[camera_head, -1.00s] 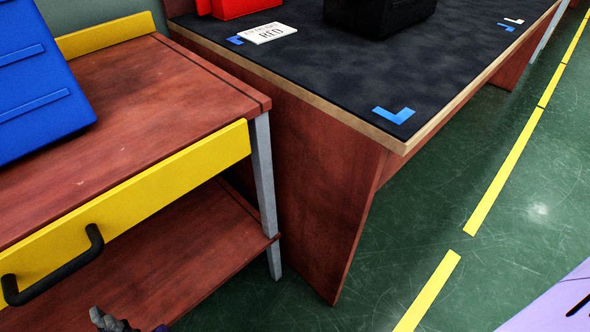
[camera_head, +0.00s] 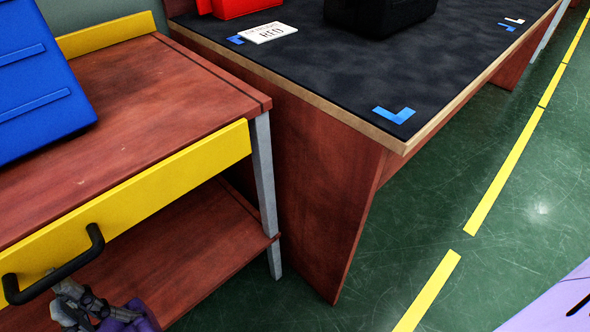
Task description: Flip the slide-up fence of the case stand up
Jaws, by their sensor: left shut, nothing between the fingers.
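The case stand (camera_head: 160,90) is a reddish-brown wooden table at the left with grey legs. A black bar handle (camera_head: 60,274) is on the fence at the lower left. My left gripper (camera_head: 64,290) is at the bottom left, just below and beside the handle. It is shut and empty; whether it touches the handle I cannot tell. My right gripper is not in view.
A blue case (camera_head: 40,85) leans on the stand, and a yellow strip (camera_head: 105,35) rises at its back edge. A dark-topped table (camera_head: 300,65) with a black case (camera_head: 380,12) and a white sign (camera_head: 268,33) stands close on the right. Green floor at right is clear.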

